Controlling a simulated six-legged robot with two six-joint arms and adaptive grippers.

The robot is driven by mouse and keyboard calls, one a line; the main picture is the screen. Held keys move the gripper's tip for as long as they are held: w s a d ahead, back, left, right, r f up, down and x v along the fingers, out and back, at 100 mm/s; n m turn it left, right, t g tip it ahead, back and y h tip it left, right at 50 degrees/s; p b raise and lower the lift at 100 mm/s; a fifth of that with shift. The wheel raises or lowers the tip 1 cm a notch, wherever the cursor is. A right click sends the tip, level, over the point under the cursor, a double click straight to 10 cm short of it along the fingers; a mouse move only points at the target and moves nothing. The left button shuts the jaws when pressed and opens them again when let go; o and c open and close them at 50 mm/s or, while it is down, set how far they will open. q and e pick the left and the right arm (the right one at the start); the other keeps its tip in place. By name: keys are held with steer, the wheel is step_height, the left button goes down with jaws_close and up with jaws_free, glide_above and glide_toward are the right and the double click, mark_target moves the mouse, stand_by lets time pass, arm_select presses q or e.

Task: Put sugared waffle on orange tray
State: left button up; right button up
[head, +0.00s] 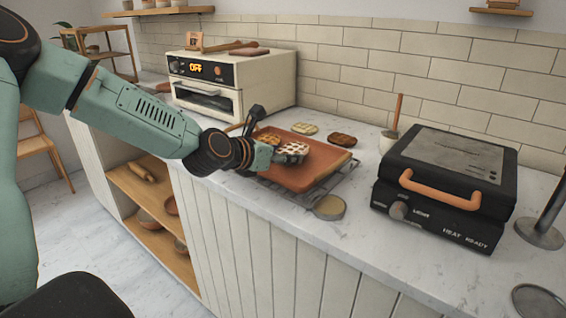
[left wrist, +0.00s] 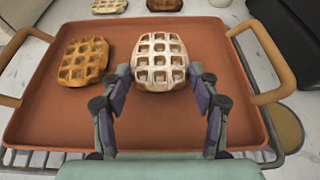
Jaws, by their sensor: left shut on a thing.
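The sugared waffle (left wrist: 159,63), pale with white sugar, is between the fingers of my left gripper (left wrist: 160,85) in the left wrist view. The gripper is shut on it, one finger at each side. The waffle is over the orange tray (left wrist: 60,124); I cannot tell whether it touches the tray floor. In the head view the waffle (head: 292,148) shows at the tip of my left gripper (head: 279,154), over the tray (head: 318,165). A plain golden waffle (left wrist: 85,61) lies on the tray, left of the sugared one. My right gripper is not in view.
The tray rests on a wire rack (head: 318,190). A pale waffle (head: 305,129) and a dark waffle (head: 342,139) lie on the counter behind it. A round lid or dish (head: 329,207) is in front. A black waffle iron (head: 447,180) stands right; a toaster oven (head: 232,80) stands behind left.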

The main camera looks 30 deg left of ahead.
arm_select(q)
steer(key=shift+s+a+f, duration=0.15)
steer(key=shift+a+f, duration=0.05)
steer(key=shift+f, duration=0.35)
steer(key=shift+w+d, duration=0.3)
steer(key=shift+w, duration=0.05)
steer(key=shift+s+a+f+b, duration=0.15)
steer(key=shift+s+f+b, duration=0.05)
steer(key=shift+b, duration=0.2)
steer(key=o, duration=0.8)
steer(key=shift+s+a, duration=0.1)
steer(key=o, duration=0.3)
steer(key=shift+w+d, duration=0.2)
steer(key=shift+w, duration=0.05)
steer(key=shift+o, duration=0.2)
steer(key=shift+s+a, duration=0.1)
steer(key=shift+s, duration=0.05)
